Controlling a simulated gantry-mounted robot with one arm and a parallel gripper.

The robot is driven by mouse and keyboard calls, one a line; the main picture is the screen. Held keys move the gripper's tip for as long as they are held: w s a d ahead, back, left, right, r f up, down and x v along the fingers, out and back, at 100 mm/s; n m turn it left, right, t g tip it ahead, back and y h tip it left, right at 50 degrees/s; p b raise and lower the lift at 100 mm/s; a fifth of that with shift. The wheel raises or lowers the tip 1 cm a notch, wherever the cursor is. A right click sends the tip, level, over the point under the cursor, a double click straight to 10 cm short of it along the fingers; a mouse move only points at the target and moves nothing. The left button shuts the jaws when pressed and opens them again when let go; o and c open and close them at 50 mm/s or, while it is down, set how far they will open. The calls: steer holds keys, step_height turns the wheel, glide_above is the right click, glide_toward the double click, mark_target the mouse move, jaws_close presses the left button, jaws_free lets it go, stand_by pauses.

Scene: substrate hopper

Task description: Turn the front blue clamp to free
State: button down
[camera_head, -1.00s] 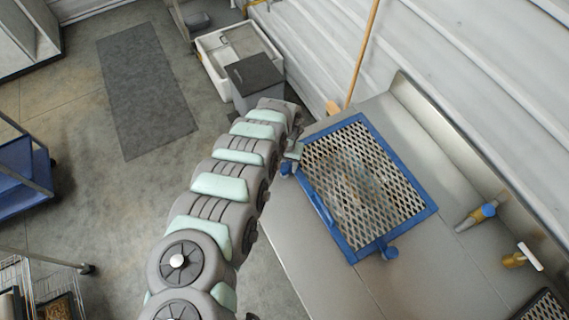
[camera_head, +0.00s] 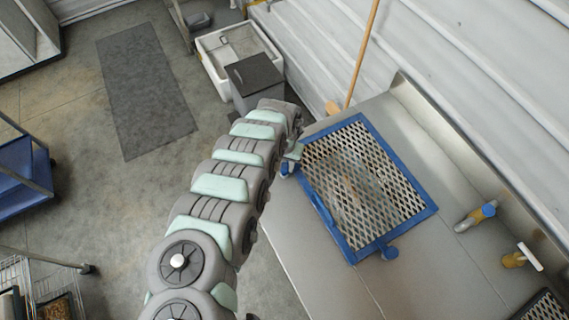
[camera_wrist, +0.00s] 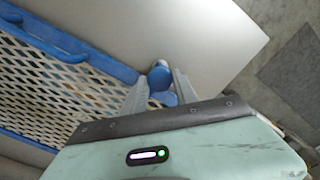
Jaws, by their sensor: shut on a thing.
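A blue-framed mesh screen (camera_head: 357,257) lies on the grey metal bench. A blue clamp (camera_head: 285,169) sits at the screen's left corner, partly covered by my gripper (camera_head: 294,154). In the wrist view the clamp's round blue knob (camera_wrist: 160,77) stands between the two fingers of my gripper (camera_wrist: 161,84). My gripper is shut on this knob. A blue part of the clamp also shows below the knob between the fingers. A second blue clamp (camera_head: 390,253) sits at the screen's lower right edge, with nothing holding it. The clamp's catch under the fingers is hidden.
The bench (camera_head: 415,285) is bare below the screen. A wooden pole (camera_head: 362,55) leans against the wall. A dark-topped bin (camera_head: 254,73) stands behind my arm.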

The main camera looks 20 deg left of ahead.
steer(key=shift+m, duration=0.4)
steer(key=m, duration=0.3)
steer(key=shift+m, duration=0.4)
steer(key=m, duration=0.8)
steer(key=shift+f+m, duration=0.1)
steer(key=shift+m, duration=0.3)
steer(key=m, duration=0.4)
steer(key=shift+m, duration=0.4)
steer(key=c, duration=1)
jaws_free()
